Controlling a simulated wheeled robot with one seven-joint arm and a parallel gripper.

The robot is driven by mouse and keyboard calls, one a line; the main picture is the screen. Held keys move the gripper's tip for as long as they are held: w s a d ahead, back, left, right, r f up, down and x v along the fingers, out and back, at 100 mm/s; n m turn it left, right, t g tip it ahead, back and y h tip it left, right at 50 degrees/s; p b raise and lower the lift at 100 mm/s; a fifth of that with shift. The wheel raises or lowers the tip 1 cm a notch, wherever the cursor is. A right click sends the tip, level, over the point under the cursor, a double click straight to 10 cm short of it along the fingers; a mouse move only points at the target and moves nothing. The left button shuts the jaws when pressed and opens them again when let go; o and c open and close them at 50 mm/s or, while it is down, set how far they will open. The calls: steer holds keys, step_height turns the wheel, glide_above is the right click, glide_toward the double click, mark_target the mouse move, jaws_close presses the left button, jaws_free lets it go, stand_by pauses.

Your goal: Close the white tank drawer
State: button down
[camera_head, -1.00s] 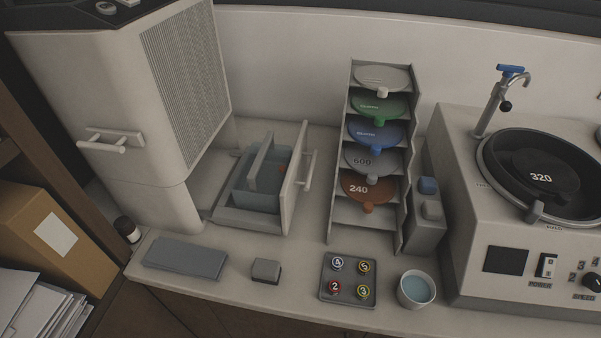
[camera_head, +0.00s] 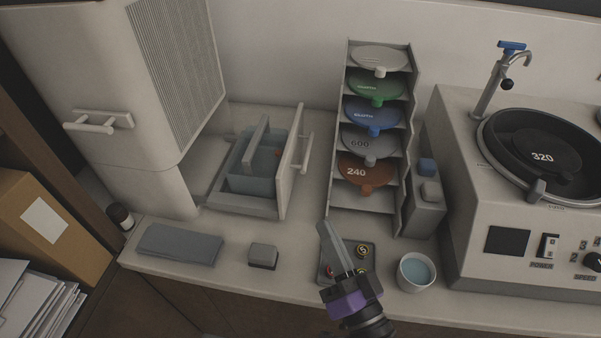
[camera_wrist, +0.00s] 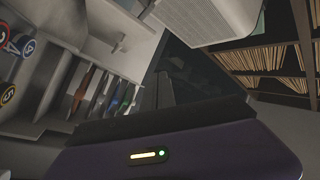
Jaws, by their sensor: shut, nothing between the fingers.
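The white tank drawer (camera_head: 290,165) stands pulled out from the base of the white machine (camera_head: 150,190), to its right. Its upright front panel carries a bar handle on the right side. A blue-grey tank (camera_head: 250,182) sits in the drawer behind the panel. My gripper (camera_head: 327,226) is in the lower middle of the head view, shut and empty, over the tray of numbered samples. It is to the right of and nearer than the drawer front, apart from it.
A rack of coloured discs (camera_head: 403,150) stands just right of the drawer. The sample tray (camera_head: 369,262) is partly hidden by my gripper. The polishing machine (camera_head: 465,240) is at right.

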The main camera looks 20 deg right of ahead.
steer(key=w+f+m+g+h, duration=0.1)
steer(key=w+f+m+h, duration=0.15)
steer(key=w+m, duration=0.4)
steer(key=w+f+m+g+h, duration=0.1)
steer(key=w+m+h, duration=0.2)
steer(key=w+m, duration=0.35)
steer(key=shift+g, duration=0.9)
steer(key=f, duration=0.1)
steer(key=w+f, duration=0.1)
steer(key=f, duration=0.1)
steer(key=w+f, duration=0.1)
steer(key=f, duration=0.1)
steer(key=shift+d+f+b, duration=0.1)
steer(key=shift+d+b, duration=0.2)
steer(key=shift+d, duration=0.05)
steer(key=shift+w+d+f, duration=0.15)
steer(key=x, duration=0.9)
steer(key=shift+w+d+b, duration=0.25)
steer(key=shift+w+b, duration=0.05)
